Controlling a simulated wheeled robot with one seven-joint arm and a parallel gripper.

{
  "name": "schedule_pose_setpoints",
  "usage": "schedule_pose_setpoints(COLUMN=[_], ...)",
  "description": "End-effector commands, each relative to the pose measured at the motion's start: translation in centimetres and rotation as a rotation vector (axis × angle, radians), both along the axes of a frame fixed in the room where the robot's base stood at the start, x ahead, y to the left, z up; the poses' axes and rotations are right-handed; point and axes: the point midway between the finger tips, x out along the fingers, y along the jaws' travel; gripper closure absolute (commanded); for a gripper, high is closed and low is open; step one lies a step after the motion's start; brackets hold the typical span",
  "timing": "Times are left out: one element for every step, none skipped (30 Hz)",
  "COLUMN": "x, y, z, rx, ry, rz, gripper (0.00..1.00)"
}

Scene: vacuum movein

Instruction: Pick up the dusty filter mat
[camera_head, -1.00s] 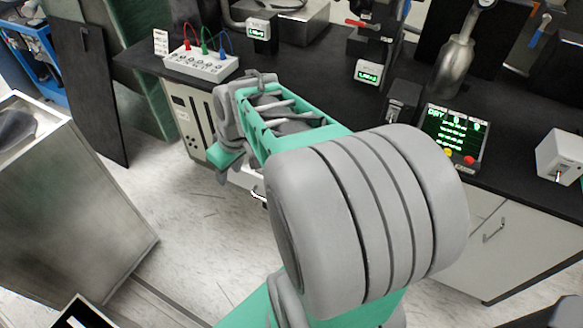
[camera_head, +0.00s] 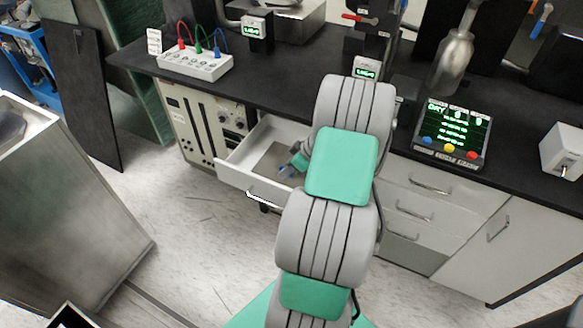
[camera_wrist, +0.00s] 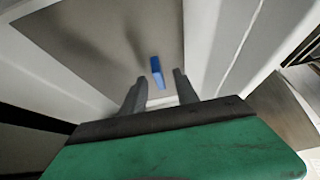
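A flat grey-brown sheet that looks like the filter mat (camera_head: 272,157) lies in an open white drawer (camera_head: 232,172) below the black counter. In the wrist view the mat (camera_wrist: 95,38) shows as a dull grey panel with darker smudges. A small upright blue piece (camera_wrist: 157,72) shows at its near part; I cannot tell whether it is fixed to the mat. My gripper (camera_wrist: 157,80) is open, its two fingers on either side of the blue piece with gaps visible. In the head view my gripper (camera_head: 288,168) is at the drawer's right part, partly hidden by my arm.
The drawer's walls are close around my gripper. A black counter (camera_head: 270,88) above holds a terminal box with coloured leads (camera_head: 195,62), a control panel (camera_head: 452,132) and a metal bottle (camera_head: 452,62). A metal cabinet (camera_head: 75,205) stands at left. Floor between is clear.

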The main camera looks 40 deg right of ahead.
Motion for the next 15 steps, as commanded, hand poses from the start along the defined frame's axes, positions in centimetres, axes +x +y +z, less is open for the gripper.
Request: schedule_pose_setpoints(x=[0.06,0.05,0.04,0.04,0.03,0.03,0.03,0.03,0.02,0.02,0.02,0.02,0.02,0.01,0.01], y=[-0.03,-0.04,-0.05,-0.05,-0.04,-0.04,-0.04,-0.04,-0.05,-0.05,-0.05,-0.05,-0.05,-0.04,-0.04], z=[-0.01,0.00,0.01,0.01,0.01,0.02,0.02,0.02,0.03,0.03,0.03,0.03,0.04,0.04,0.04], rx=[-0.001,-0.002,-0.002,-0.002,-0.002,-0.002,-0.002,-0.002,-0.002,-0.002,-0.002,-0.002,-0.002,-0.002,-0.002], ry=[0.000,-0.001,-0.001,-0.001,-0.001,-0.001,-0.001,-0.001,-0.001,-0.001,-0.001,-0.001,-0.001,-0.001,-0.001], rz=[-0.001,-0.001,-0.001,-0.001,-0.001,-0.001,-0.001,-0.001,-0.001,-0.001,-0.001,-0.001,-0.001,-0.001,-0.001], gripper=[0.64,0.64,0.64,0.64,0.64,0.66,0.69,0.71,0.74,0.77,0.79,0.82,0.85,0.87,0.91])
